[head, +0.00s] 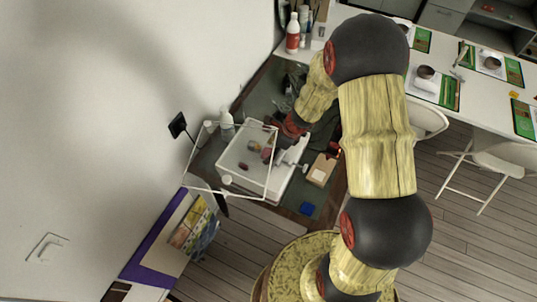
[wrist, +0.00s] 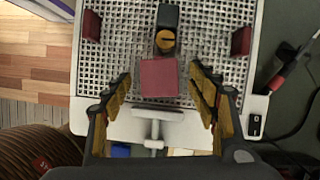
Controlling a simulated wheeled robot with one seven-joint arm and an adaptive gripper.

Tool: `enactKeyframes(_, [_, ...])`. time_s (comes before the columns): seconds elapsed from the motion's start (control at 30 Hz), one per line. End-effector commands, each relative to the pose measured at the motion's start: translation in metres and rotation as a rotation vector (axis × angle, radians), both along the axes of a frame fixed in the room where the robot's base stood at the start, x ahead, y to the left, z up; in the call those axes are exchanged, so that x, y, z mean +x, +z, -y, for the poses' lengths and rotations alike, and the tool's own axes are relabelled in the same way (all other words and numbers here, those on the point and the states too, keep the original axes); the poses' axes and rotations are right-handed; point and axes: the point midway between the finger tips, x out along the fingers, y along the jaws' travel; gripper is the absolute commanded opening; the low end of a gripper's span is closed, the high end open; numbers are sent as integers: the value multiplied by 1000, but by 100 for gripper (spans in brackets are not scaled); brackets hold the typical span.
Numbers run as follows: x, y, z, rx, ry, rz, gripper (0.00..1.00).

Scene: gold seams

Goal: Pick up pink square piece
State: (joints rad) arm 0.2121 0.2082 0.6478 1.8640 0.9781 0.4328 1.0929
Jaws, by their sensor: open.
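The pink square piece (wrist: 159,78) lies flat on a white perforated grid plate (wrist: 115,60), near its front edge in the wrist view. My gripper (wrist: 161,74) is open, with one yellow-padded finger on each side of the piece. Gaps show between the piece and both fingers, and nothing is held. I cannot tell how high the fingertips are above the plate. In the head view my gripper (head: 291,128) is over the white tray's (head: 232,178) upper right side, and the pink piece cannot be clearly told apart there.
Dark red blocks stand on the plate's left (wrist: 91,25) and right (wrist: 240,41). A dark block with a yellow round face (wrist: 165,30) is just behind the piece. A white clamp (wrist: 153,128) is in front. A switch (wrist: 254,125) and cables lie at right.

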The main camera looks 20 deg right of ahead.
Motion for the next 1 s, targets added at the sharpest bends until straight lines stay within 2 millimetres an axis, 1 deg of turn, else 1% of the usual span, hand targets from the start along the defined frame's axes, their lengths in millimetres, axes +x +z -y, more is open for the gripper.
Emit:
enactKeyframes(0.2, [0,0,0,0,0,0,58])
enactKeyframes(1.0, [-3,-2,-1,2,0,-6,12])
